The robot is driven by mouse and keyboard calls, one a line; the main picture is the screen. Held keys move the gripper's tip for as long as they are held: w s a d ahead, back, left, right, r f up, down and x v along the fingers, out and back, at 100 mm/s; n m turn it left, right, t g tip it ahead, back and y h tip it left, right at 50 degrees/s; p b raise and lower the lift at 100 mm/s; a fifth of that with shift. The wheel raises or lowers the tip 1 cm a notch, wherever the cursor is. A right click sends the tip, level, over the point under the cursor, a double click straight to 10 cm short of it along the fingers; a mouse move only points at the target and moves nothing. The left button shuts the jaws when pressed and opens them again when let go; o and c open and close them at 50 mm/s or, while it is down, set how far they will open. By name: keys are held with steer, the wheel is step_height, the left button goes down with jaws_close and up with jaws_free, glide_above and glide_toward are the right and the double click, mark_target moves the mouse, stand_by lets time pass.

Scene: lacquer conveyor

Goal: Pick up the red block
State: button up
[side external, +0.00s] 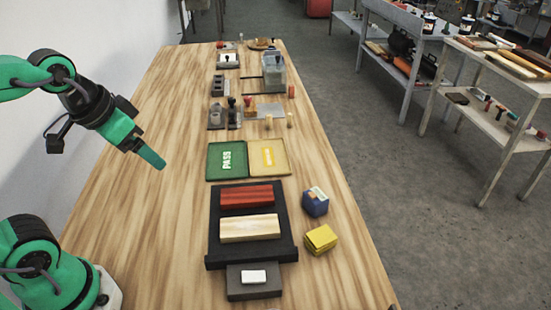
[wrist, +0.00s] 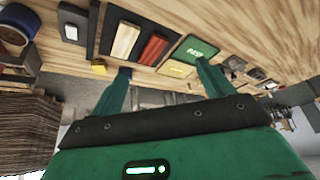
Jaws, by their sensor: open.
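The red block (side external: 247,196) lies flat on a black conveyor tray (side external: 222,256), beside a pale wooden block (side external: 250,228). The red block also shows in the wrist view (wrist: 153,49), beyond the fingers and apart from them. My gripper (side external: 155,160) hangs above the table, left of the tray and somewhat behind the red block in the side view. In the wrist view my gripper (wrist: 165,88) has its two green fingers spread wide with nothing between them.
A green PASS tray (side external: 213,163) and a yellow tray (side external: 279,168) lie behind the black tray. A blue box (side external: 315,203) and yellow pads (side external: 320,239) are on its right. A grey block with a white piece (side external: 253,277) is in front. The table's left side is clear.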

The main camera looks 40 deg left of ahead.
steer(key=w+d+f+m+g, duration=0.2)
steer(key=w+f+m+g, duration=0.15)
steer(key=w, duration=0.75)
steer(key=m+g, duration=0.2)
steer(key=m, duration=0.3)
glide_above(245, 194)
steer(key=f, duration=1.2)
steer(key=shift+s+f, duration=0.2)
steer(key=shift+f, duration=0.15)
steer(key=shift+w+f, duration=0.15)
steer(key=shift+f, duration=3.75)
steer(key=shift+c, duration=0.4)
steer(key=c, duration=1)
